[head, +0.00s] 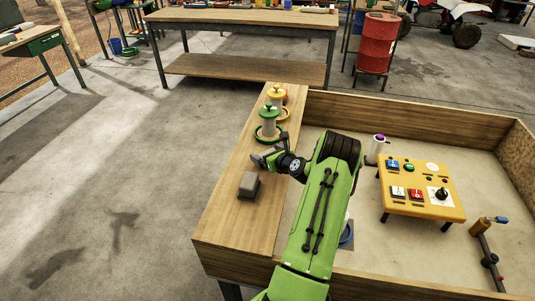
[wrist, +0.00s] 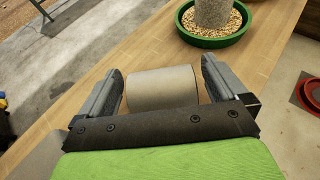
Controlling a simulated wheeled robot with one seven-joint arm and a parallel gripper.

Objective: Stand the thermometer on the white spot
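My gripper (head: 268,152) is over the wooden ledge, just in front of the green-based feeder. In the wrist view its two fingers (wrist: 162,85) are spread. A plain grey-beige rounded piece (wrist: 162,88) lies between them, with narrow gaps on both sides; I cannot tell what it is. No thing is clearly recognisable as the thermometer. A round white spot (head: 432,167) shows on top of the yellow panel (head: 408,175).
The green-based feeder (head: 268,127) also shows in the wrist view (wrist: 211,35). A grey block (head: 249,186) sits on the ledge (head: 232,225). The panel carries switches and a black knob (head: 442,194). A blue-handled tool (head: 490,245) is at right.

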